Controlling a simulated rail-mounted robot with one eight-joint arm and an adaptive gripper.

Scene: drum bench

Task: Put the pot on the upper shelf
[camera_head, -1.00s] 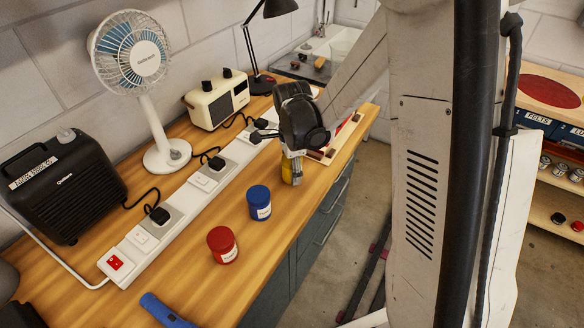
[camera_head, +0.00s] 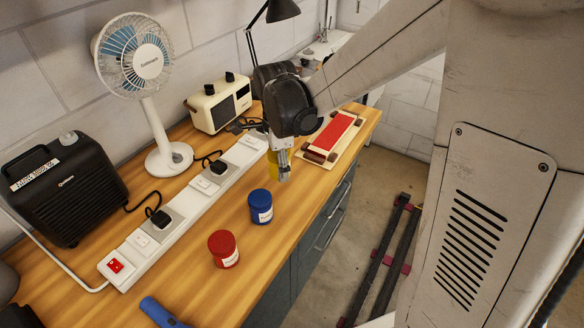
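A red pot (camera_head: 223,249) with a white label stands on the wooden bench. A blue pot (camera_head: 260,206) stands beside it, a little further back. The upper shelf is not in view now.
A white power strip (camera_head: 190,204) runs along the bench (camera_head: 185,278). A fan (camera_head: 167,157), a black heater (camera_head: 66,189), a cream radio (camera_head: 219,104) and a lamp (camera_head: 283,12) stand by the wall. A red-topped board (camera_head: 331,137) lies at the far end.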

